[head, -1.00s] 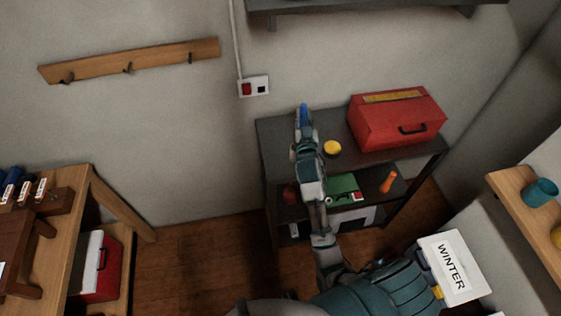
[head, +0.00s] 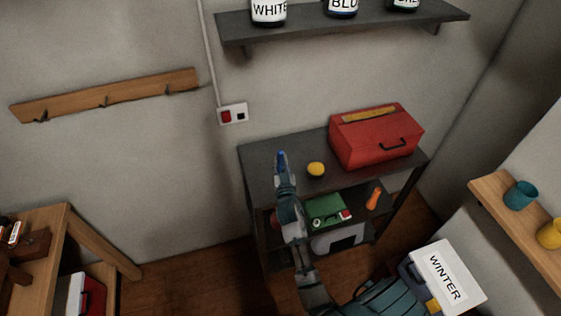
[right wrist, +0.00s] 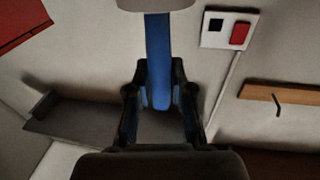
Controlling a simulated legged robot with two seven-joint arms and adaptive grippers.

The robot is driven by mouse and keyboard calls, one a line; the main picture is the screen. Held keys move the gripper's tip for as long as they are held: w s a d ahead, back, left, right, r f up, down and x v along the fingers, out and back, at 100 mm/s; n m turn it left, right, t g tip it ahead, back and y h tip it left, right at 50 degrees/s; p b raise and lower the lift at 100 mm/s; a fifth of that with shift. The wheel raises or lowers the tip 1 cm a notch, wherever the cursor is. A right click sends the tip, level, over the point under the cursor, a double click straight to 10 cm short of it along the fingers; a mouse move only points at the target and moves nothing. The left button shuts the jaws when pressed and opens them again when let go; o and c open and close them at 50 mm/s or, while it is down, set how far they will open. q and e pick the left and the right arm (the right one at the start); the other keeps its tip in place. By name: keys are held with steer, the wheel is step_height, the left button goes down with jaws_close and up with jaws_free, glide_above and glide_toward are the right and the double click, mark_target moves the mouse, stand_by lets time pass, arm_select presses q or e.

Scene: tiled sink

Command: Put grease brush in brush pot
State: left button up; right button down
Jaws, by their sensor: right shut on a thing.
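My right gripper (head: 284,171) is shut on a blue-handled thing, which I take to be the grease brush (head: 281,156). In the head view they show in front of the dark shelf unit, left of a small yellow object. In the right wrist view, the fingers of the right gripper (right wrist: 160,98) close around the blue handle (right wrist: 158,55); a pale end shows at the top edge. Two cups stand on the wooden shelf at the right, one teal (head: 521,195) and one yellow (head: 551,233). I cannot tell which, if either, is the brush pot. My left gripper is not in view.
The dark shelf unit (head: 262,158) carries a red toolbox (head: 374,138) and the yellow object (head: 316,169). A green case (head: 327,208) lies on its lower shelf. A wall shelf (head: 350,29) holds labelled jars. A box marked WINTER (head: 446,277) is at lower right.

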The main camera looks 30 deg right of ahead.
steer(key=c, duration=1)
jaws_free()
steer(key=shift+a, duration=0.1)
steer(key=shift+c, duration=0.2)
steer(key=shift+r, duration=0.15)
steer(key=shift+s+a, duration=0.1)
steer(key=shift+s, duration=0.2)
steer(key=r+b+v, duration=0.1)
steer(key=v, duration=1)
steer(key=shift+s+f, duration=0.2)
steer(key=shift+f, duration=0.25)
steer(key=shift+a, duration=0.1)
